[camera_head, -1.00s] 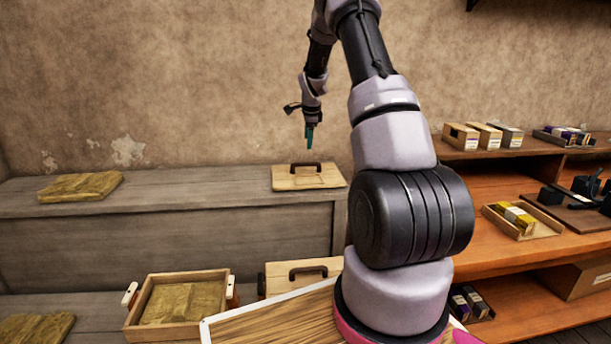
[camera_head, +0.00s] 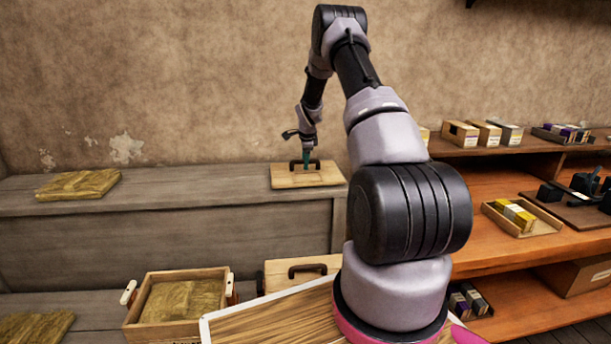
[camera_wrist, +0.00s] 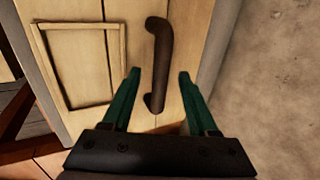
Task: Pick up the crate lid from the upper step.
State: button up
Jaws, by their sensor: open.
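The crate lid (camera_head: 293,180) is a flat light-wood board with a dark arched handle (camera_head: 297,164), lying on the upper step (camera_head: 230,187). In the wrist view the lid (camera_wrist: 90,12) shows its handle (camera_wrist: 158,60) and a thin square frame on its boards. My gripper (camera_head: 306,162) is at the handle in the head view. In the wrist view my gripper's green fingers (camera_wrist: 161,78) are apart, one on each side of the handle's near end. I see no clear contact between fingers and handle.
Another bundle (camera_head: 78,185) lies at the step's left. Shelves with boxes (camera_head: 508,133) stand at right. The step's middle is clear.

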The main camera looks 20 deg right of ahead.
grip_shut()
jog(key=shift+w, duration=0.1)
dwell(1.3)
